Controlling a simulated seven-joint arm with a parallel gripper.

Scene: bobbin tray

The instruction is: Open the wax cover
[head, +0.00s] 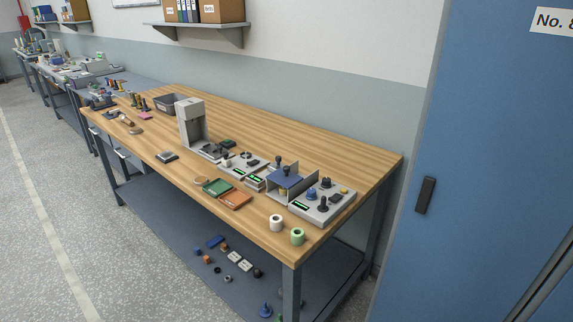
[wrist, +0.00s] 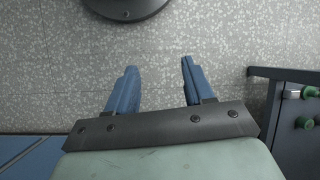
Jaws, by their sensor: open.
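My gripper (wrist: 157,66) shows in the wrist view with its two blue fingers apart and nothing between them. It points at speckled floor, away from the bench top; the head view does not show it. In the head view, a device with a blue top (head: 284,179) stands between upright grey plates near the right end of the bench, with dark knobs above it. I cannot tell for sure which part is the wax cover, or whether it is open or shut; the parts are too small.
The wooden bench (head: 340,150) carries a grey control box (head: 323,205), a green tray (head: 217,187), an orange tray (head: 235,200), a white spool (head: 276,223) and a green spool (head: 298,236). A blue cabinet (head: 480,130) stands at the right. Bare floor (head: 90,240) lies left.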

